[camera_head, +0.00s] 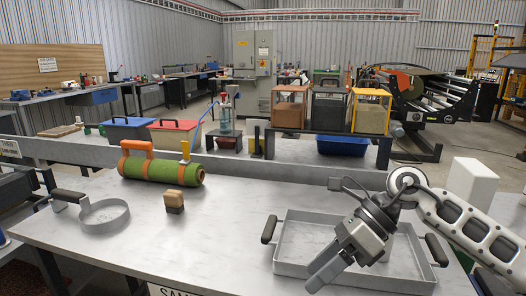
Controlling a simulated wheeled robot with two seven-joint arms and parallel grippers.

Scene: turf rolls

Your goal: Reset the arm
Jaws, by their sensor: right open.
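My right arm comes in from the right. My right gripper (325,271) hangs over the grey tray (282,236) with dark handles, pointing down and left. It is open and nothing shows in its jaws. I cannot tell how high it is above the tray floor. My arm and gripper hide part of the tray. My left gripper is not in view.
A green and orange roll (165,172), a small wooden block (174,202) and a round grey pan (104,216) are on the left of the table. A white block (470,185) stands behind my right arm. The table's middle is clear.

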